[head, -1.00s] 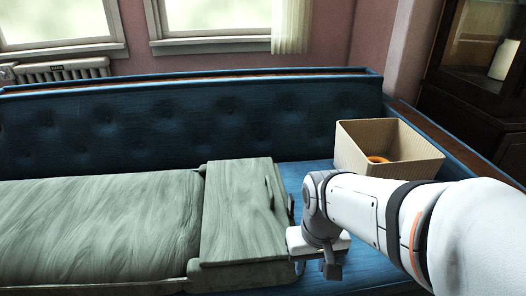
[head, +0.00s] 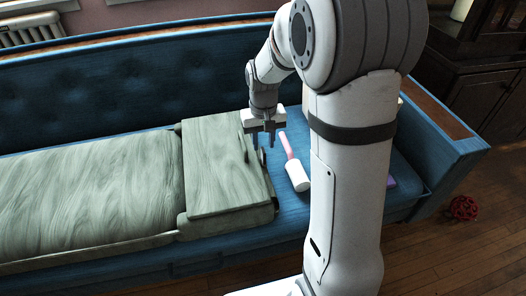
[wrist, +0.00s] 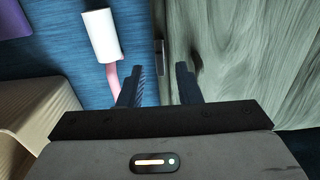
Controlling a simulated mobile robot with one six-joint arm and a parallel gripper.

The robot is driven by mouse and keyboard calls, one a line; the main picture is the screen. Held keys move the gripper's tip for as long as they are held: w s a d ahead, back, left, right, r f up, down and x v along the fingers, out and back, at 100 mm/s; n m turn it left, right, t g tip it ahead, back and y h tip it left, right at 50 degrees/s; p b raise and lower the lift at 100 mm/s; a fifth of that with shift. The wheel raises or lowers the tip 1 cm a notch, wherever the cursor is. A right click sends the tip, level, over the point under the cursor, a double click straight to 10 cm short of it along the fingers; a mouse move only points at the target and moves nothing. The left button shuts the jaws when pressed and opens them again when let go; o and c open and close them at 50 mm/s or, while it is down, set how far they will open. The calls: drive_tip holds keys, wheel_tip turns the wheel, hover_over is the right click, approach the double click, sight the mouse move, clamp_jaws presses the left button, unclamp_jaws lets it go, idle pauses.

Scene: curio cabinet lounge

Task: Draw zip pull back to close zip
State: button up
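A green case (head: 226,170) with a streaked surface lies on the blue sofa. A small dark upright tab, probably the zip pull (head: 263,160), stands at the right edge of its raised end; it also shows in the wrist view (wrist: 160,52). My gripper (head: 264,145) points down over that edge, near the tab. In the wrist view its two fingers (wrist: 158,88) are apart with nothing between their tips, and the tab lies ahead, roughly between their lines. I cannot tell any contact. The zip line itself cannot be made out.
A white roller with a pink handle (head: 298,174) lies on the sofa just right of the case. A beige box (wrist: 36,112) is close to my gripper, mostly hidden by my arm in the head view. A purple thing (head: 391,182) lies on the seat; a red object (head: 462,208) is on the floor.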

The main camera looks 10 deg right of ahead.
sight(264, 150)
wheel_tip(264, 150, down, 5)
drive_tip(key=shift+f+b, duration=0.1)
drive_tip(key=shift+b, duration=0.75)
clamp_jaws()
